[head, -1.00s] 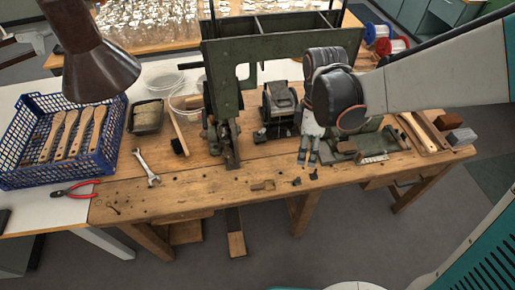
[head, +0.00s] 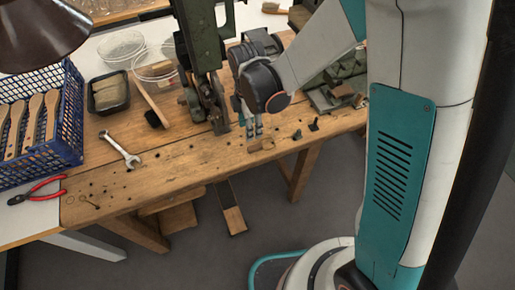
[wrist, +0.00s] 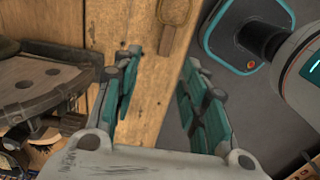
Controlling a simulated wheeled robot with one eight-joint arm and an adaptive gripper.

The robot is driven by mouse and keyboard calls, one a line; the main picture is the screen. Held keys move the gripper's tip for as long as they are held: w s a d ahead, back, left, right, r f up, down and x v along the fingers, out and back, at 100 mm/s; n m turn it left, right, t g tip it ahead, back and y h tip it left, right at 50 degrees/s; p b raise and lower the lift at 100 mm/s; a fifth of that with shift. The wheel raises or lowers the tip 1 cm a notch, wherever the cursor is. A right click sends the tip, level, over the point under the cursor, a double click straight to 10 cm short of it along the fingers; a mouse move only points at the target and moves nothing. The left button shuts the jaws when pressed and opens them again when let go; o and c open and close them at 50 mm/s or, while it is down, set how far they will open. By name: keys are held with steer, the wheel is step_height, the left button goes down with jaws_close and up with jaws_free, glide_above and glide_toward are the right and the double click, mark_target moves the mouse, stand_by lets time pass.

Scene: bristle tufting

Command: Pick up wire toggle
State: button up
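The wire toggle looks to be the small flat wooden piece (head: 260,145) lying near the bench's front edge. In the wrist view its rounded end (wrist: 175,12) shows at the top, cut off by the frame, beyond my fingertips. My gripper (head: 252,130) points down just behind the piece in the head view. I cannot tell the fingertips' exact height above the bench.
A green press (head: 205,60) stands close left of my gripper. Two small black knobs (head: 298,135) (head: 314,124) lie right of the toggle. A wrench (head: 120,150), red pliers (head: 38,190) and a blue crate (head: 68,120) are at left. The bench front centre is mostly clear.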

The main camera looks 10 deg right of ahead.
steer(key=b, duration=0.1)
glide_above(252, 148)
steer(key=w, duration=0.1)
step_height(252, 148, down, 5)
steer(key=shift+a+r, duration=0.1)
steer(key=shift+a, duration=0.05)
steer(key=shift+s+f+b, duration=0.2)
steer(key=shift+f+b, duration=0.5)
steer(key=shift+f, duration=0.65)
steer(key=shift+s+f+b, duration=0.2)
steer(key=shift+f+b, duration=0.45)
steer(key=shift+f, duration=0.7)
steer(key=shift+r, duration=0.1)
steer(key=c, duration=0.9)
